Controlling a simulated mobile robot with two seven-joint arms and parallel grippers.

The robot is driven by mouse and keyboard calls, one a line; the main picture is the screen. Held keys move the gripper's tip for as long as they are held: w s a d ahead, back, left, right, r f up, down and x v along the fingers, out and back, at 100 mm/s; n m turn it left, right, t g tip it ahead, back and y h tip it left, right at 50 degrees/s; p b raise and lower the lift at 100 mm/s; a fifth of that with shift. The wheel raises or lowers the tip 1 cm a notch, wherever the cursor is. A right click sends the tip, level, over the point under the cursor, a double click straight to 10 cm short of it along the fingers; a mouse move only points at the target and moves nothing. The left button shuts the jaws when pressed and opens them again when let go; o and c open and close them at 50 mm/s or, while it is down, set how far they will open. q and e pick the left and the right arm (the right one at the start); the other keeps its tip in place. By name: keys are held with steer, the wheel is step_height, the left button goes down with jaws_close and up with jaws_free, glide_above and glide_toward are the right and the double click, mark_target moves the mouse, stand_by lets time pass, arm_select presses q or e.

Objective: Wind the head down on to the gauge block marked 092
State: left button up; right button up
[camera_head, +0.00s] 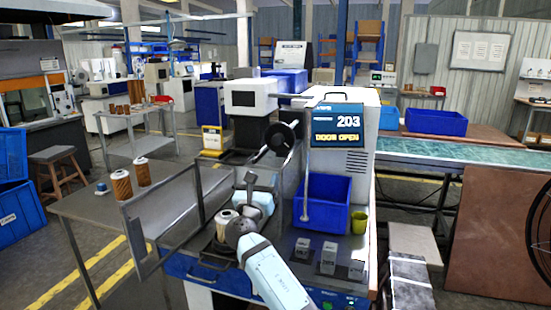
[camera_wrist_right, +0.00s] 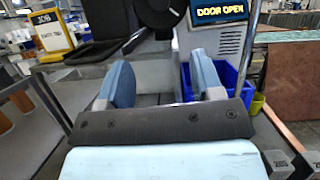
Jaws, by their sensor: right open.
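The machine (camera_head: 345,165) has a display (camera_head: 337,125) reading 203 and DOOR OPEN. A black round part on an arm (camera_head: 280,138), which looks like the handwheel, is at its left front. Several small grey gauge blocks (camera_head: 328,256) stand on the front ledge; their marks are too small to read surely, and two show at the lower right of the right wrist view (camera_wrist_right: 278,162). My right gripper (camera_head: 258,192) is in front of the machine's open bay, below the black part. In the right wrist view its fingers (camera_wrist_right: 165,80) are apart with nothing between them. My left gripper is out of view.
A blue bin (camera_head: 322,205) and a yellow-green cup (camera_head: 359,222) stand right of the gripper. The open door frame (camera_head: 150,235) juts out left.

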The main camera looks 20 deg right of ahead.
mark_target(276, 142)
steer(key=x, duration=0.9)
steer(key=r+x, duration=0.1)
steer(key=x, duration=0.4)
steer(key=shift+s+r, duration=0.1)
steer(key=shift+r, duration=0.05)
steer(key=c, duration=0.9)
